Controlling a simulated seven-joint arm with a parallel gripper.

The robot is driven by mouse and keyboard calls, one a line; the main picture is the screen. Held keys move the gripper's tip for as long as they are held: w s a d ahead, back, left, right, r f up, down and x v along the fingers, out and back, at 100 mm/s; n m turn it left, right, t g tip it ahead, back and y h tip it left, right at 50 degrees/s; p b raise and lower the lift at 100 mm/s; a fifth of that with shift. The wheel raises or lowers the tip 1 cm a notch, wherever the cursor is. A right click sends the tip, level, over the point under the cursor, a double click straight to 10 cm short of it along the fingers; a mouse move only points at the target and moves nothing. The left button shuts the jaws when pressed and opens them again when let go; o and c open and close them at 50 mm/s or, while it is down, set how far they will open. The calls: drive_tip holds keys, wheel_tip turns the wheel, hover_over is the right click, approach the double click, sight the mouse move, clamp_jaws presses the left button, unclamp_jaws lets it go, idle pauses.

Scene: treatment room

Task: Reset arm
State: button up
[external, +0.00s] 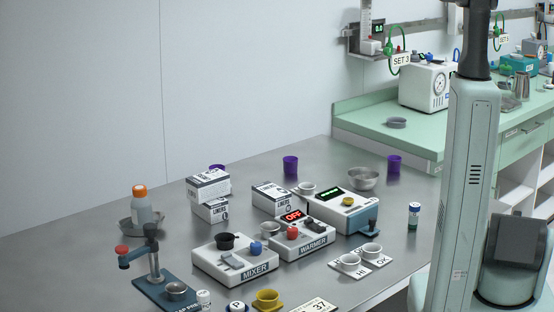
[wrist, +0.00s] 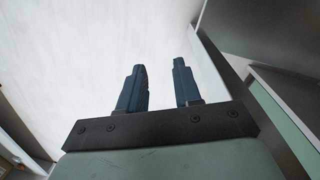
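My gripper (wrist: 160,88) shows in the wrist view with its two dark blue fingers apart and nothing between them. Behind the fingers there is only a pale, blurred surface. In the external view my arm rises along the right side, and its gripper end is outside the picture.
A steel table (external: 100,230) holds a mixer (external: 235,262), a warmer (external: 303,240), liner boxes (external: 208,187), purple cups (external: 290,165), a steel bowl (external: 363,178) and a blue press stand (external: 155,275). A green counter (external: 385,130) stands behind. The table's left part is clear.

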drive_tip(key=s+a+f+n+g, duration=0.2)
drive_tip(key=s+a, duration=0.5)
drive_tip(key=s, duration=0.6)
drive_tip(key=s+a+f+n+g, duration=0.2)
drive_tip(key=s+a+f, duration=0.3)
drive_tip(key=s, duration=0.8)
drive_tip(key=a+g, duration=0.1)
drive_tip(key=a, duration=0.2)
drive_tip(key=shift+s+a+g+y, duration=0.15)
drive_tip(key=shift+a+g+y, duration=0.15)
